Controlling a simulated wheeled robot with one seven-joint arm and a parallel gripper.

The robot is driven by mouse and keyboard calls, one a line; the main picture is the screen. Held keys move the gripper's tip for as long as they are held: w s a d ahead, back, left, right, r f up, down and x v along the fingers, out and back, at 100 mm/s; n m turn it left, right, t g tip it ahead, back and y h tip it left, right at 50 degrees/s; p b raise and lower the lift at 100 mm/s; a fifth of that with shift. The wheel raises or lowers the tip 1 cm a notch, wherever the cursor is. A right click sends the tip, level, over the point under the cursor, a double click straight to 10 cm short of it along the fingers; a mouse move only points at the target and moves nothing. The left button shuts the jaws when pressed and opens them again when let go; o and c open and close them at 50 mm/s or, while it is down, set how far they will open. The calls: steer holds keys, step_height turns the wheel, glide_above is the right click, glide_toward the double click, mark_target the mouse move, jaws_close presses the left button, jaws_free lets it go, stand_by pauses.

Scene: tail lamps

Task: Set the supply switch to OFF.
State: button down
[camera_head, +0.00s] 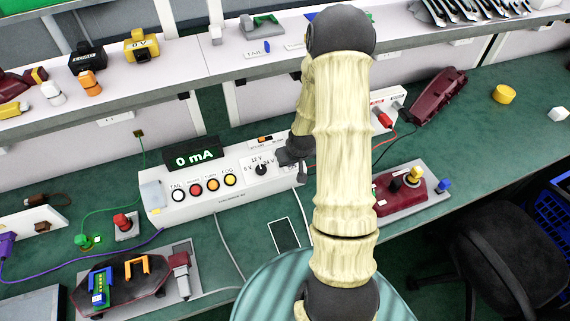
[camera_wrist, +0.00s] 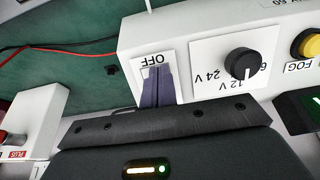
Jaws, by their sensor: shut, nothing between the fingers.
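The supply is a white box (camera_head: 210,205) on the green bench, with a display reading 0 mA (camera_head: 194,158). Its switch plate, marked OFF (camera_wrist: 152,59), shows upside down in the wrist view beside the black voltage knob (camera_wrist: 241,63). My gripper (camera_wrist: 157,86) is shut and empty, its two dark fingers side by side in front of this plate. They hide the switch itself, so I cannot tell its position or whether they touch it. In the head view my gripper (camera_head: 284,160) is at the right end of the box, right of the knob (camera_head: 261,170).
Coloured push buttons (camera_head: 212,185) line the box left of the knob. A shelf (camera_head: 190,75) runs along the back.

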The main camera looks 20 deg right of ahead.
steer(key=shift+s+f+b, duration=0.15)
steer(key=shift+f+b, duration=0.15)
steer(key=shift+f, duration=0.1)
steer(key=shift+s+f+b, duration=0.4)
steer(key=shift+s+b, duration=0.1)
steer(key=shift+s, duration=0.1)
steer(key=shift+w+r+p, duration=0.4)
steer(key=shift+r+p, duration=0.25)
steer(key=shift+r, duration=0.2)
steer(key=shift+r+p, duration=0.45)
steer(key=shift+r, duration=0.15)
steer(key=s+r+p, duration=0.1)
steer(key=s+r, duration=0.6)
steer(key=r, duration=0.3)
steer(key=shift+s+a+r, duration=0.25)
steer(key=shift+s+a, duration=0.05)
steer(key=shift+s, duration=0.05)
